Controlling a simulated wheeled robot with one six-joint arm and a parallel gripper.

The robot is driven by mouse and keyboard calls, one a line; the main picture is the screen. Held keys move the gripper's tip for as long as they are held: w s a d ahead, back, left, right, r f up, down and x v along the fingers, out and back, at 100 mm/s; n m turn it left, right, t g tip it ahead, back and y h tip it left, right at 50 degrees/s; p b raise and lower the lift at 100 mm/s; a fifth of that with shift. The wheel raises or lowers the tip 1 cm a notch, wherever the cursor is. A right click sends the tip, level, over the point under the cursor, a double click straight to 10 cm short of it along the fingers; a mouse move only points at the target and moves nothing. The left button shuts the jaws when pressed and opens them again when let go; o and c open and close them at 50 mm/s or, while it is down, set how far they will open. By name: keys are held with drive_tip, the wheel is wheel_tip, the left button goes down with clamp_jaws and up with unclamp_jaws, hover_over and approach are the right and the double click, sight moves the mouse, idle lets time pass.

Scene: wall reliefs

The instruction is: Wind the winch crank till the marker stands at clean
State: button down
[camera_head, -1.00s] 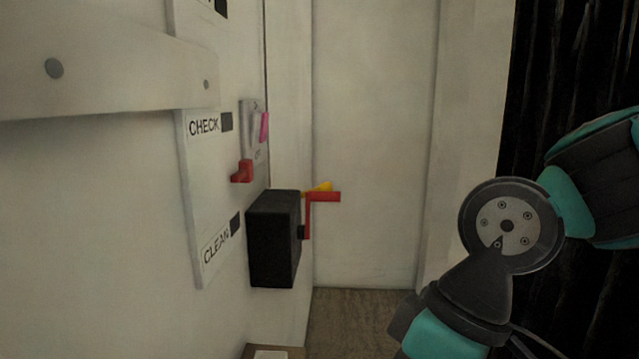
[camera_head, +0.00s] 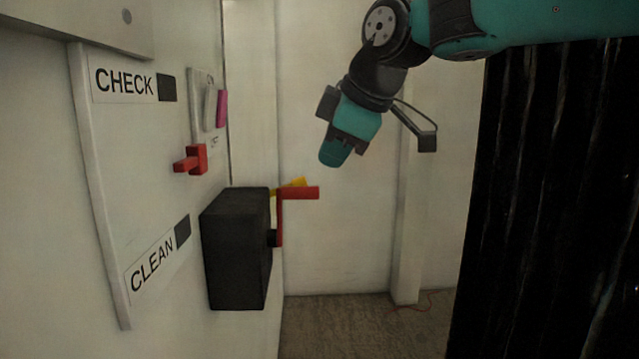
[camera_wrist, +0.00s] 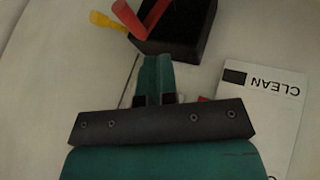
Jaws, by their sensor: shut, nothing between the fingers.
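The black winch box (camera_head: 236,250) juts from the left wall. Its red crank (camera_head: 281,218) has an upright arm and a handle at the top pointing right. The red marker (camera_head: 192,160) stands on the board about midway between the CHECK label (camera_head: 126,82) and the CLEAN label (camera_head: 152,266). My gripper (camera_head: 335,156) is shut and empty, above and to the right of the crank, apart from it. In the wrist view my teal fingers (camera_wrist: 155,76) are together, with the crank (camera_wrist: 140,18) and box (camera_wrist: 182,32) beyond them and CLEAN (camera_wrist: 272,82) at right.
A yellow piece (camera_head: 292,185) shows behind the crank handle. A switch plate with a pink rocker (camera_head: 221,108) is above the winch. A black slatted surface (camera_head: 560,200) fills the right. The space between it and the crank looks free.

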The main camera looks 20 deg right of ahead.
sight(310, 189)
drive_tip(key=x, duration=0.3)
drive_tip(key=w+d+p+x, duration=0.1)
drive_tip(key=x, duration=0.3)
drive_tip(key=r+p+x, duration=0.1)
drive_tip(key=x, duration=0.2)
drive_tip(key=shift+w+d+f, duration=0.1)
drive_tip(key=shift+w+f, duration=0.2)
drive_tip(key=shift+w, duration=0.3)
drive_tip(key=shift+w+d+f, duration=0.1)
drive_tip(key=shift+w+f, duration=0.05)
drive_tip(key=shift+w, duration=0.35)
drive_tip(key=shift+p, duration=0.6)
drive_tip(key=shift+w+d+g+p, duration=0.1)
drive_tip(key=shift+w+g+p, duration=0.25)
drive_tip(key=shift+p, duration=0.3)
